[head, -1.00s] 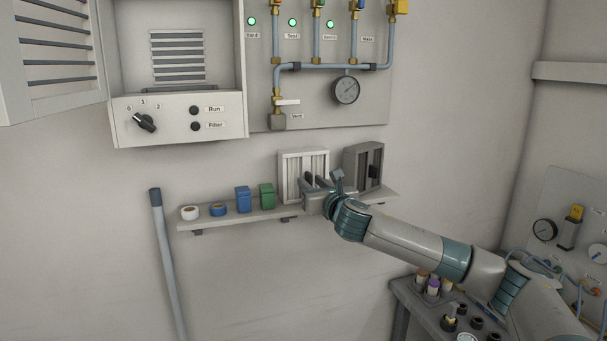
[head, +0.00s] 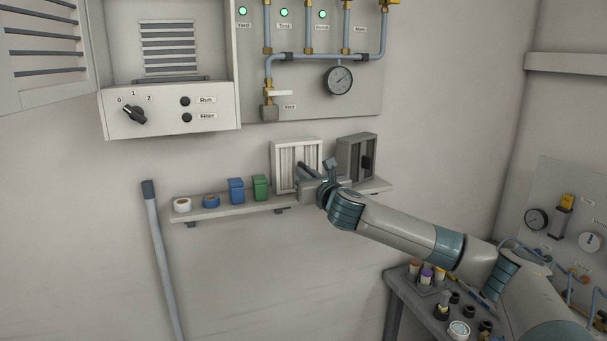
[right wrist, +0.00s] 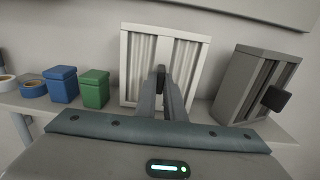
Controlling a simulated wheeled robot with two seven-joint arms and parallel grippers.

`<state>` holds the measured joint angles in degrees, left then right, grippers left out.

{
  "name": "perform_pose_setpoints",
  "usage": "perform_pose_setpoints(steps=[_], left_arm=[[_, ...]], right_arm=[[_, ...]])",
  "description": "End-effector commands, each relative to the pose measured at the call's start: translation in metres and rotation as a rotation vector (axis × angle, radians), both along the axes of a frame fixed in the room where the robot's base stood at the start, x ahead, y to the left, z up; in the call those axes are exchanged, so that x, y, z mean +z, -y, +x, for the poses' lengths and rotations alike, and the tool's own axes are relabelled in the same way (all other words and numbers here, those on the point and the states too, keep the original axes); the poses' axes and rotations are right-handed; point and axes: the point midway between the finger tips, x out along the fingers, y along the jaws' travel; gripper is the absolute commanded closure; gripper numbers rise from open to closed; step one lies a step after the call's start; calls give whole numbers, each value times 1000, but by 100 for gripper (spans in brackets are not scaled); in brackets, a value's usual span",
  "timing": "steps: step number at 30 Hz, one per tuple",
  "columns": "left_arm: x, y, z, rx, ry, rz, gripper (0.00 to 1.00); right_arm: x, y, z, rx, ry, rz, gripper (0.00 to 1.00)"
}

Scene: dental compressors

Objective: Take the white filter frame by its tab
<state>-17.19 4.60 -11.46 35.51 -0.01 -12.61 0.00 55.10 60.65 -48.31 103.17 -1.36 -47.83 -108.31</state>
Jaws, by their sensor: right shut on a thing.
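The white filter frame (head: 284,151), with pale pleats, stands upright on the wall shelf, leaning near the wall. It also shows in the right wrist view (right wrist: 131,50), straight ahead of my fingers. My right gripper (head: 306,171) reaches it from the front right. In the right wrist view the fingers (right wrist: 161,78) are close together on the dark tab (right wrist: 160,70) at the frame's middle. The fingers hide most of the tab. My left gripper is in neither view.
A grey filter frame (head: 345,158) with a black tab stands to the right on the shelf (head: 233,211). To the left are a green box (head: 260,187), a blue box (head: 236,190) and two tape rolls. An open cabinet and gauge panel (head: 360,95) are above.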

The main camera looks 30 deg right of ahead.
Motion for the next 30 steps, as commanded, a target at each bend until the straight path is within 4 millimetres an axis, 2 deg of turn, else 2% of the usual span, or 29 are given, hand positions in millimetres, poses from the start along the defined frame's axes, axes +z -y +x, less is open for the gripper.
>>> perform_pose_setpoints(steps=[11, 15, 30], left_arm=[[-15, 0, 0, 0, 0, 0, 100], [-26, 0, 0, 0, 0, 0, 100], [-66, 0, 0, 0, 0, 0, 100]], right_arm=[[35, 0, 0, 1, 6, 0, 100], [29, -5, -28, 1, 2, -4, 100], [29, -29, -142, 1, 2, -2, 100]])
